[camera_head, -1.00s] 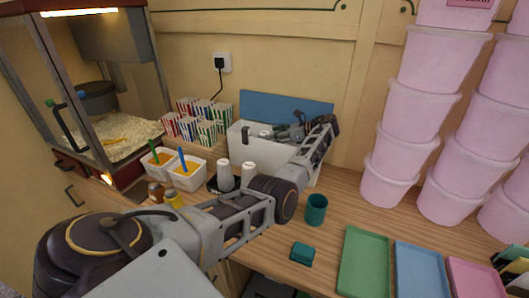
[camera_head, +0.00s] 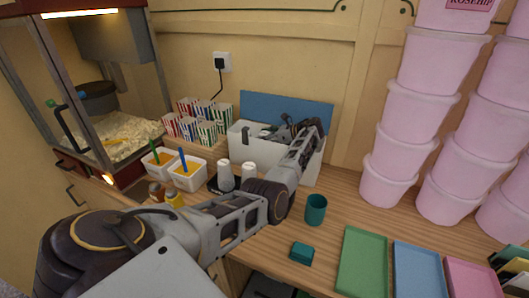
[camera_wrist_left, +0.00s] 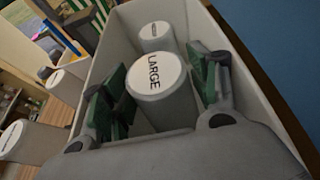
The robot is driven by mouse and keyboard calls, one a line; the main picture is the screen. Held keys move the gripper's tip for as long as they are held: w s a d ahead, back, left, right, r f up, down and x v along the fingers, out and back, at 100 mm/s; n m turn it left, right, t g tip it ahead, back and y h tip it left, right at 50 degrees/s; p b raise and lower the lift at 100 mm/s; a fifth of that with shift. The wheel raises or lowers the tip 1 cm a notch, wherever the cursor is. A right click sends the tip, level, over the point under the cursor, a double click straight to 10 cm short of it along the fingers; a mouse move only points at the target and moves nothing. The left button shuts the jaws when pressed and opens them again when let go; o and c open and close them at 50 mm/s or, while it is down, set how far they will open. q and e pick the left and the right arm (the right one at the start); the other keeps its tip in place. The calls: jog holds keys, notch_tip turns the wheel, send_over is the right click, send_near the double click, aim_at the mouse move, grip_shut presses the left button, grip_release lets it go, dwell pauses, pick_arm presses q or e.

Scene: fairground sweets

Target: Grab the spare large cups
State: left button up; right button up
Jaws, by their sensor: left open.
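A white stack marked LARGE (camera_wrist_left: 158,75) stands in the white box (camera_head: 262,158), its end facing the left wrist camera. Another white round-ended stack (camera_wrist_left: 155,32) is farther along in the same box; its marking is too small to read. My left gripper (camera_wrist_left: 162,88) is open inside the box, its green-padded fingers on either side of the LARGE stack. I cannot tell whether the pads touch it. In the head view, my left arm reaches over the counter into the box. My right gripper is not in view.
White cups (camera_head: 225,176) stand in front of the box. Striped popcorn cartons (camera_head: 196,123) are to its left. A blue panel (camera_head: 262,105) stands behind the box.

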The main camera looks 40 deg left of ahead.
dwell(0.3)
pick_arm(q)
jog(key=c, duration=0.9)
jog(key=shift+r, duration=0.1)
jog(key=shift+c, duration=0.2)
notch_tip(320, 180, up, 18)
jog(key=b, duration=0.1)
dwell(0.5)
